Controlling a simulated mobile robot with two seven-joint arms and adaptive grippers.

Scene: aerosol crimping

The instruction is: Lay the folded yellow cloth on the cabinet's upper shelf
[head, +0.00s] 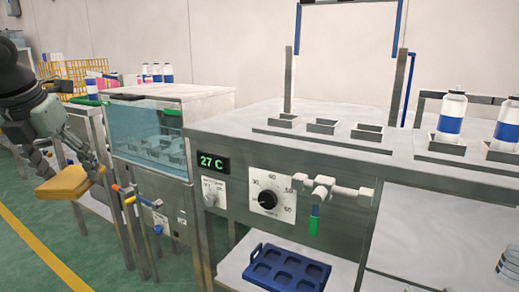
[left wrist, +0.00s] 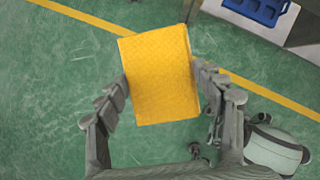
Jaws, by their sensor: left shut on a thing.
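The folded yellow cloth (head: 64,184) is held by my left gripper (head: 72,172) at the left of the head view, in the air over the green floor. In the left wrist view the cloth (left wrist: 160,75) sits between the two fingers of the left gripper (left wrist: 163,88), which touch its two sides. My right gripper is not in view. I cannot pick out a cabinet with an upper shelf for certain in these frames.
A steel bench with a 27 C display (head: 212,163) and knobs fills the middle and right. A blue tray (head: 286,272) lies on its lower shelf. A glass-fronted bath (head: 150,137) and pipe fittings (head: 127,195) stand near the cloth. Open floor (head: 30,270) lies at left.

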